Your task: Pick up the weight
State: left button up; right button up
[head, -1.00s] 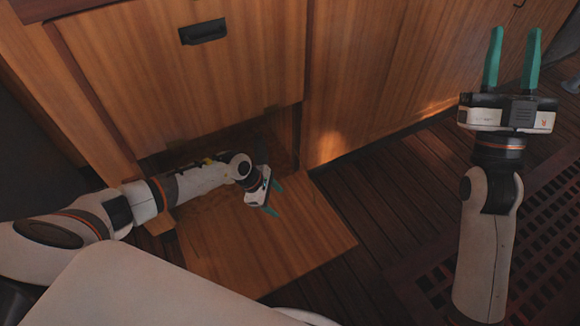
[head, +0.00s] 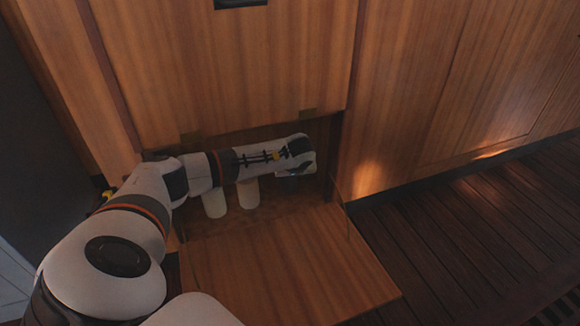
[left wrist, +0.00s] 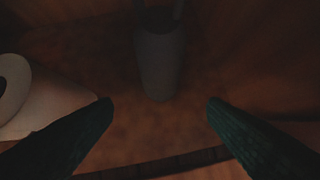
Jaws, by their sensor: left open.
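A dark grey cylinder with what looks like a handle on top, likely the weight (left wrist: 160,62), stands upright inside the low cabinet compartment. In the left wrist view it is centred ahead of the gap between my fingers. In the head view a dark shape below my wrist (head: 289,185) may be the same thing. My left gripper (left wrist: 160,103) is open and empty, its green fingers spread to either side of the cylinder's line. In the head view its fingers are hidden behind my wrist. My right gripper is out of view.
Two pale cylinders (head: 214,203) (head: 248,193) stand left of the dark shape; a pale rounded object (left wrist: 38,98) is close to my left finger. The lowered wooden flap (head: 290,270) lies in front. Cabinet panels (head: 225,75) rise above the opening.

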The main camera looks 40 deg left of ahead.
pick_arm(q)
jog(key=w+a+f+b, duration=0.1)
jog(key=w+a+b, duration=0.1)
jog(key=a+b, duration=0.1)
jog(key=w+a+f+b, duration=0.1)
jog(key=w+a+b, duration=0.1)
jog(key=shift+f, duration=0.35)
jog(key=shift+r, duration=0.1)
grip_shut()
jog(key=shift+r, duration=0.15)
